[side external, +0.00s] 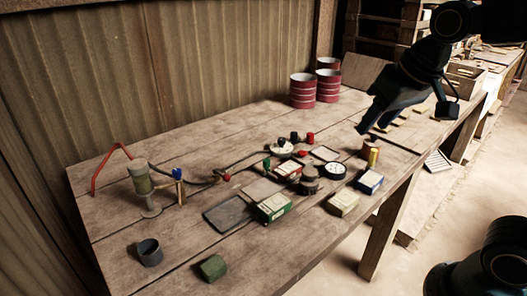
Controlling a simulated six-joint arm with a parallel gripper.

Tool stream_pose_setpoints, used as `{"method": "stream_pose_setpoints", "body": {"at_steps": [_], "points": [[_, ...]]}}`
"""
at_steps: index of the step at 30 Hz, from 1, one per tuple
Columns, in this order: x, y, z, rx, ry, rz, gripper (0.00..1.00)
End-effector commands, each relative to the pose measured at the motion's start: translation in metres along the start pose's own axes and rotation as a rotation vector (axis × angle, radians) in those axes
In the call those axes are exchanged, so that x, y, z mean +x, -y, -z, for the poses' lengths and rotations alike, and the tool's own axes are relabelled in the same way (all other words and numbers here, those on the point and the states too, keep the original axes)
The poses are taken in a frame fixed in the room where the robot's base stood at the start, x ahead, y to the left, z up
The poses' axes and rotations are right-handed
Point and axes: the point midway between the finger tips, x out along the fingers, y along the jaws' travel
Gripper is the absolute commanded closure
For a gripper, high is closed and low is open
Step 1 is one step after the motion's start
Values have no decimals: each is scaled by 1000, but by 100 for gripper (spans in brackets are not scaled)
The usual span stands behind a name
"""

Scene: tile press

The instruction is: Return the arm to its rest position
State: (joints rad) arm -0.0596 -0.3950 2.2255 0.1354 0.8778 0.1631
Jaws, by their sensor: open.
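My gripper (372,128) is at the right of the side external view, above the right part of the wooden table (190,130). It points down and to the left. Its jaws are open, and I see nothing between them. A small dark red-brown cylinder (370,146) and a yellow upright piece (374,157) stand just below its tips in the picture. I cannot tell how far above them the tips are. The dark arm runs from the gripper up to the top right corner.
Red cans (303,91) stand at the back. Small boxes, including a green one (273,206) and a blue one (369,181), and a round black-and-white dial (335,170) crowd the middle. A clamp-like device (143,178) with a red handle stands left. The table's back left is clear.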

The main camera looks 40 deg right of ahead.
Motion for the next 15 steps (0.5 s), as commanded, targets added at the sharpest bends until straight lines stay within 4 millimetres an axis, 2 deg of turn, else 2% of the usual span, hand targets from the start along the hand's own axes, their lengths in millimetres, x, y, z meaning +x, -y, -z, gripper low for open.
{"method": "stream_pose_setpoints", "body": {"at_steps": [9,15], "points": [[-14,-11,-68,-133,-35,46,57],[-14,-14,-96,-193,-49,62,57]]}}
